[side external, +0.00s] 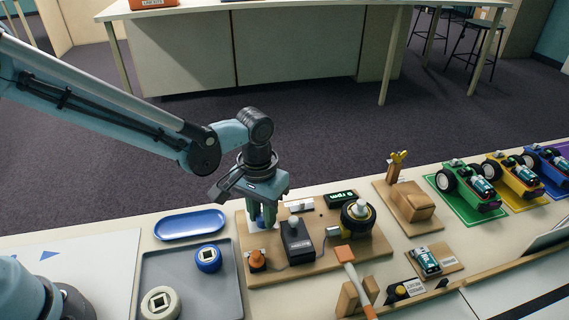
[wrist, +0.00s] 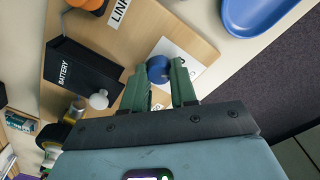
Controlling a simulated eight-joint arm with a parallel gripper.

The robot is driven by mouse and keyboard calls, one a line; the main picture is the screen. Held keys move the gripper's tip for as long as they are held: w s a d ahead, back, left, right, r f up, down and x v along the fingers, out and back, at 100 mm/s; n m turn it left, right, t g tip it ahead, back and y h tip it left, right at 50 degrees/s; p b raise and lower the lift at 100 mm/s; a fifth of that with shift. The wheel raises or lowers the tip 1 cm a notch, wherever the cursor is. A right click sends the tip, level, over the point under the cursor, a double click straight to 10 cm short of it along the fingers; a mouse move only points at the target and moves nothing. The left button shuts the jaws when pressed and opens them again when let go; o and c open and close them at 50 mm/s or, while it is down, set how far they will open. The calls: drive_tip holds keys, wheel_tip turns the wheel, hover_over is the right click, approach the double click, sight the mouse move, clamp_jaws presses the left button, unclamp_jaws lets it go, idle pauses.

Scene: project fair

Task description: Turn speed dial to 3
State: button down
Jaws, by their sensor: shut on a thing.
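The speed dial (wrist: 159,69) is a round blue knob on a white card (wrist: 190,66) with printed marks, fixed to the wooden board (side external: 325,258). My gripper (wrist: 158,80) points down over the dial, with one green finger on each side of the knob, shut on it. In the side view my gripper (side external: 263,218) stands at the board's back left and its fingers hide most of the knob. The dial's pointer and most of its numbers are hidden, so its setting cannot be read.
A black battery box (side external: 297,241) stands close right of my gripper, with an orange part (side external: 257,261) in front and a wheel motor (side external: 357,216) farther right. A small rpm display (side external: 341,198) sits behind. A blue tray (side external: 190,225) and grey tray (side external: 149,262) lie left.

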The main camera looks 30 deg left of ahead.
sight(260, 215)
drive_tip(key=shift+n, duration=1.3)
drive_tip(key=c, duration=0.9)
unclamp_jaws()
wheel_tip(260, 215, up, 12)
drive_tip(key=shift+a+r, duration=0.1)
drive_tip(key=shift+a, duration=0.1)
